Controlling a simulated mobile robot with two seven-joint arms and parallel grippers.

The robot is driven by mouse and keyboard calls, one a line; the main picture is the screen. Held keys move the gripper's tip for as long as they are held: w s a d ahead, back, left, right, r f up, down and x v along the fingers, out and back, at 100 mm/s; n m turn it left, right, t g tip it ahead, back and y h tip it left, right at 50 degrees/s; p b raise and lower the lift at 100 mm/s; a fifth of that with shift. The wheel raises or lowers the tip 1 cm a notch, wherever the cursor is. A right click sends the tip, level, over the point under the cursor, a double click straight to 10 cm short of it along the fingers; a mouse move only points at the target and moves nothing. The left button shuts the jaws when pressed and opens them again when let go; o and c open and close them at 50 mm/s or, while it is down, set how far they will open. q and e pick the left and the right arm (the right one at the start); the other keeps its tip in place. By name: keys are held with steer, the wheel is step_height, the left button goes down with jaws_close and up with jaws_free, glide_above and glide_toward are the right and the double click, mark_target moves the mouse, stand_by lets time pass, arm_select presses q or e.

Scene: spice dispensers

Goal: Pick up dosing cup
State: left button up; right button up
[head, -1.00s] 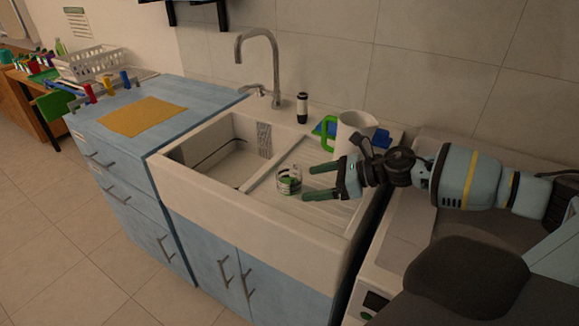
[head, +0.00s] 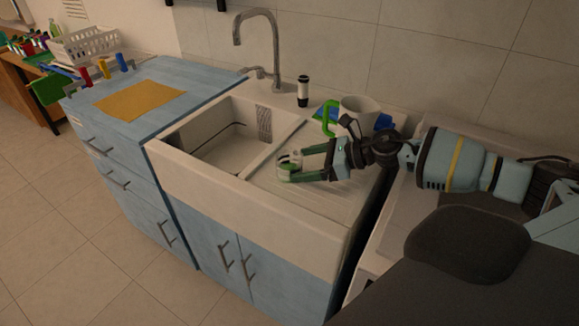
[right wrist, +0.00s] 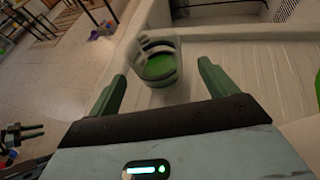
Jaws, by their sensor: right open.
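The dosing cup (head: 289,163), small and clear with green and white inside, stands upright on the sink's ribbed drainboard (head: 325,196). In the right wrist view the cup (right wrist: 157,62) is just beyond the fingertips, roughly midway between them. My right gripper (head: 305,163) is open and empty, its green fingers pointing left at the cup. In the right wrist view the two fingers of the gripper (right wrist: 158,78) are spread wide. In the head view the fingertips overlap the cup's outline; contact cannot be told.
A white pitcher (head: 358,110) with a green handle stands behind my right gripper. A black-and-white bottle (head: 303,91) and the faucet (head: 258,40) are at the sink's back. The basin (head: 230,150) lies left of the cup. An orange cloth (head: 140,101) lies on the blue counter.

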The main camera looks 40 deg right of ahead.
mark_target(288, 167)
arm_select(q)
steer(key=shift+r, duration=0.1)
arm_select(e)
steer(key=shift+w+a, duration=0.1)
steer(key=shift+w+a, duration=0.2)
steer(key=p+x, duration=0.1)
steer(key=x, duration=0.3)
steer(key=shift+f, duration=0.1)
steer(key=shift+a+f, duration=0.15)
steer(key=shift+c, duration=1.5)
steer(key=c, duration=0.7)
steer(key=shift+c, duration=0.7)
arm_select(q)
steer(key=shift+w+r, duration=0.4)
steer(key=shift+r, duration=0.35)
